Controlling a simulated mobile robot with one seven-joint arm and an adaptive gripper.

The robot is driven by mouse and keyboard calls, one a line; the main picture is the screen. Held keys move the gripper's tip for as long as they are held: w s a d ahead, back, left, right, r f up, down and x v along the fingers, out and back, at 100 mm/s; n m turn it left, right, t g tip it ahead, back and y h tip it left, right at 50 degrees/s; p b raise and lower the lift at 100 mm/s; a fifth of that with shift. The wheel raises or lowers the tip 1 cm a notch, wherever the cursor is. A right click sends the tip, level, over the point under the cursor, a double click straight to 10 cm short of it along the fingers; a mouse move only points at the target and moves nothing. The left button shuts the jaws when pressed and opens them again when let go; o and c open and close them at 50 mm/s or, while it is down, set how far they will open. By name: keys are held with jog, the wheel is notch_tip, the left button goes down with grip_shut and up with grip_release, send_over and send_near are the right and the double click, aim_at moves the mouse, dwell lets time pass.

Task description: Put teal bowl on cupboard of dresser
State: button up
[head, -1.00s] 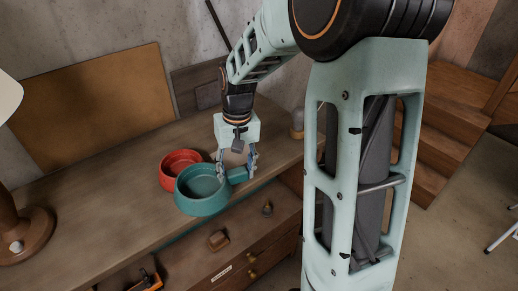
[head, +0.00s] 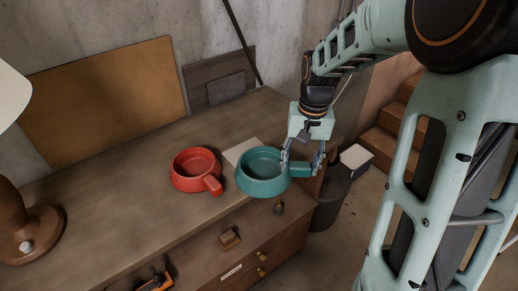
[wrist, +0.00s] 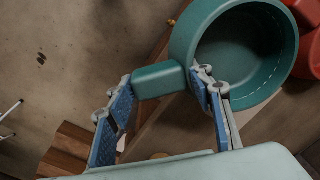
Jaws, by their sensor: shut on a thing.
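The teal bowl (head: 262,186) is round with a stubby handle. My gripper (head: 302,168) is shut on that handle, at the bowl's right side in the head view. The bowl looks level, near the front right edge of the dresser's top (head: 120,185); whether it touches the wood I cannot tell. In the wrist view the bowl (wrist: 185,45) is at the top, its inside empty, with its handle between the blue-padded fingers (wrist: 165,85). A cupboard door is not clearly visible.
A red bowl with a handle (head: 184,182) stands left of the teal one. A pale flat sheet (head: 238,149) lies behind. A lamp (head: 30,235) stands at far left. Below the top are small items (head: 229,239) and drawers with knobs (head: 262,256). A dark bin (head: 328,205) stands at right.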

jog(key=s+a+r+m, duration=0.3)
jog(key=r+m, duration=0.3)
jog(key=m, duration=0.2)
jog(key=shift+s+a+r+m+h, duration=0.25)
jog(key=shift+a+r+m+h, duration=0.1)
jog(key=shift+a, duration=0.3)
